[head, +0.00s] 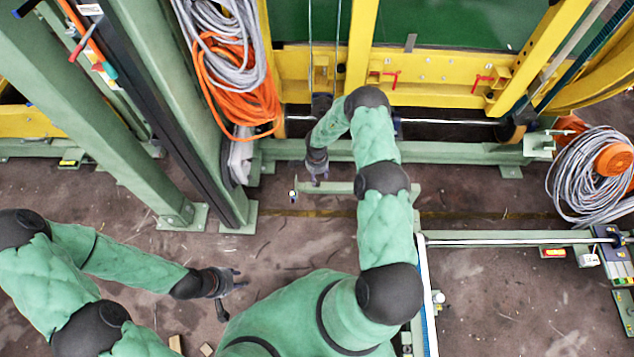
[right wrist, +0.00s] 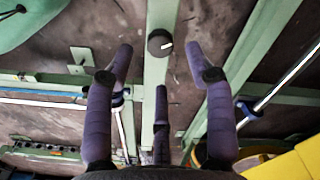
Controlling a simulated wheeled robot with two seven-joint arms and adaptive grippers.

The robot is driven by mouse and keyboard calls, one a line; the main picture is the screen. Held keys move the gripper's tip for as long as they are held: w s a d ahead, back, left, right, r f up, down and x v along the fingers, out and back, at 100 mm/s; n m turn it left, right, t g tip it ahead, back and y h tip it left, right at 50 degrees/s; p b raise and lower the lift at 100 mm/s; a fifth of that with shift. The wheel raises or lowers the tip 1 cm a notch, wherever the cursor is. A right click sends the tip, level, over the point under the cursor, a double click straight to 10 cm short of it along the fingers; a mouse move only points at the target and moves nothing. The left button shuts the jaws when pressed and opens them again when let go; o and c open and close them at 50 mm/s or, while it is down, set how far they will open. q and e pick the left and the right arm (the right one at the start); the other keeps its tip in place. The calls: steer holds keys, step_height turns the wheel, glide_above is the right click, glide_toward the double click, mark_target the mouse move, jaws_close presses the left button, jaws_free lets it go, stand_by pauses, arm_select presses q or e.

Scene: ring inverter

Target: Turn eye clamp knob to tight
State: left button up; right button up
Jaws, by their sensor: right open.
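The knob (right wrist: 160,42) is a round black dial with a white mark pointing right and slightly up in the right wrist view. It sits on a pale green beam (right wrist: 160,14); the beam also shows in the head view (head: 338,188). My right gripper (right wrist: 160,65) is open, its purple-grey fingers spread either side of the knob's line, with no visible contact. In the head view my right gripper (head: 316,178) hangs over the beam, and I cannot make out the knob there. My left gripper (head: 236,281) is open and empty above the floor at lower left.
Green posts (head: 195,110) stand at left with an orange cable coil (head: 225,85). A yellow frame (head: 435,75) runs along the back. A grey cable coil (head: 580,195) lies at right. A green rail (head: 510,237) lies right of my arm. Brown floor is open between.

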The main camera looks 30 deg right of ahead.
mark_target(317, 181)
steer(key=shift+f+b, duration=0.6)
steer(key=shift+f, duration=1.75)
jaws_close()
